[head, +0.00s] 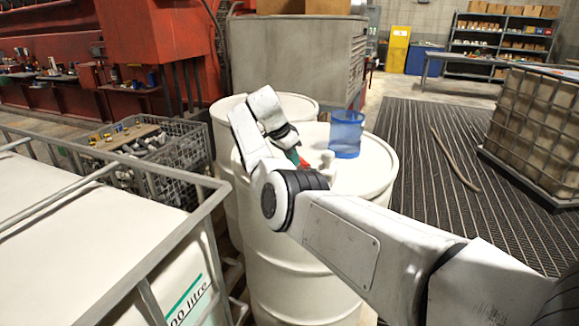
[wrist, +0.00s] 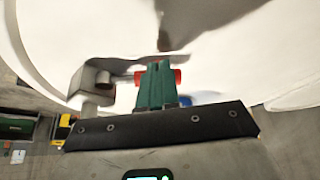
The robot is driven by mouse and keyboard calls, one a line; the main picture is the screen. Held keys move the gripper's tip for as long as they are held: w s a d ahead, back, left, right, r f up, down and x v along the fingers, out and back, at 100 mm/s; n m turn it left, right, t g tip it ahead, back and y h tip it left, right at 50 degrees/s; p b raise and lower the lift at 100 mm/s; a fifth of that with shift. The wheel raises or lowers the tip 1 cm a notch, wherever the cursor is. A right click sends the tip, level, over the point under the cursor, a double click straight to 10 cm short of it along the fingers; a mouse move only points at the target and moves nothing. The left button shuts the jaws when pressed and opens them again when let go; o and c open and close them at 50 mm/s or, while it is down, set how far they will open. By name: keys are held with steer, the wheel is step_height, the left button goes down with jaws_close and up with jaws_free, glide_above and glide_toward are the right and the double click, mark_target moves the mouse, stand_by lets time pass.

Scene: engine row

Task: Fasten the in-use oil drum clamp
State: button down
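The white oil drum (head: 290,262) stands upright in the head view, and its white top fills much of the wrist view. The clamp shows in the wrist view as a grey metal bracket (wrist: 88,80) at the drum's edge, with a short rod leading to a red part (wrist: 178,76). My gripper (wrist: 155,72) has its green fingers close together at the red part, with red showing on both sides of them. I cannot tell whether the red part is between the fingers. In the head view my gripper (head: 296,158) is low over the drum top, and my arm hides much of the clamp.
A clear blue container (head: 346,134) stands on the drum top, right of my gripper. A second white drum (head: 222,112) is close behind left. A white caged tank (head: 95,250) is at front left, with a wire basket (head: 150,150) behind it. Ribbed matting (head: 430,140) to the right is mostly clear.

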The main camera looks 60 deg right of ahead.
steer(key=shift+s+d+b, duration=0.15)
steer(key=shift+s+d, duration=0.1)
steer(key=shift+d, duration=0.4)
steer(key=shift+s+d+b, duration=0.15)
steer(key=shift+s+d, duration=0.05)
steer(key=shift+d, duration=0.45)
steer(key=shift+s+d, duration=0.8)
steer(key=shift+d, duration=0.2)
steer(key=shift+s+d, duration=0.1)
